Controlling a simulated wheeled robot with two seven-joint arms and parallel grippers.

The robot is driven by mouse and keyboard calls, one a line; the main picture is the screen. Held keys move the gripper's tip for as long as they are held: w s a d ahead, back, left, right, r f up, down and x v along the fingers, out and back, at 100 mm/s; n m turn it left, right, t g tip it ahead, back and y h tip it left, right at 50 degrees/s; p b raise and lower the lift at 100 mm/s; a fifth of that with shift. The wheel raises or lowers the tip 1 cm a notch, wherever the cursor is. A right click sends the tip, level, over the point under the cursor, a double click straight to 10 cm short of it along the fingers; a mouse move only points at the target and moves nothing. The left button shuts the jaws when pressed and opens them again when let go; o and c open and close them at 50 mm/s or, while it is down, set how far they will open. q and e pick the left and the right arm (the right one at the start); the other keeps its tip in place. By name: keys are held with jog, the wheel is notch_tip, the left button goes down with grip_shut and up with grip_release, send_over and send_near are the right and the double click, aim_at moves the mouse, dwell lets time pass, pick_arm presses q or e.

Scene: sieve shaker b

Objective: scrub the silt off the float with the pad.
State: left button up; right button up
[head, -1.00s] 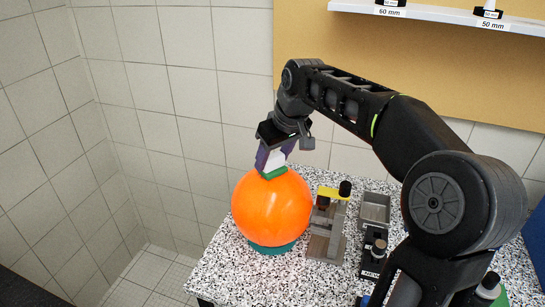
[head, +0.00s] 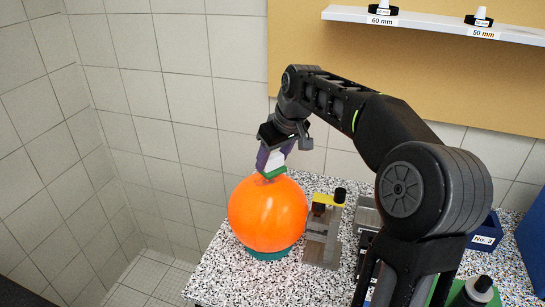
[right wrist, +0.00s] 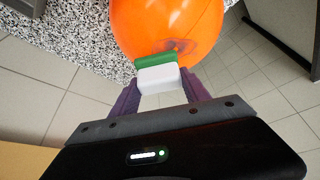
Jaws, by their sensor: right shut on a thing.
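The float (head: 268,215) is a large orange ball on a teal ring (head: 269,253) at the bench's left end. A dull grey-brown silt smear (right wrist: 184,47) shows on it beside the pad in the right wrist view, and near its top in the head view (head: 263,181). My right gripper (head: 273,157) is shut on the pad (right wrist: 158,77), a white block with a green scrubbing face. The green face points at the float, at its upper part. I cannot tell whether they touch or a small gap lies between. My left gripper is not in view.
A grey stand with a yellow top (head: 328,200) stands close right of the float. A metal tray (head: 367,214), a blue bin marked No. 3 (head: 484,234) and the speckled bench (head: 226,276) are farther around. A white shelf (head: 440,24) hangs above.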

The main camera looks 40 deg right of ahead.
aim_at(267, 170)
jog(key=shift+s+a+f, duration=0.1)
jog(key=shift+s+a+b, duration=0.4)
jog(key=shift+a+b, duration=0.1)
jog(key=shift+a, duration=0.05)
jog(key=shift+s+a+b, duration=0.3)
jog(key=shift+s+a, duration=0.25)
jog(key=shift+a, duration=0.25)
jog(key=shift+a, duration=0.1)
jog(key=shift+s+a+b, duration=0.55)
jog(key=shift+a+b, duration=0.1)
jog(key=shift+a, duration=0.15)
jog(key=shift+s+a+f, duration=0.1)
jog(key=shift+s+a, duration=0.35)
jog(key=shift+a, duration=0.15)
jog(key=shift+w+a, duration=0.1)
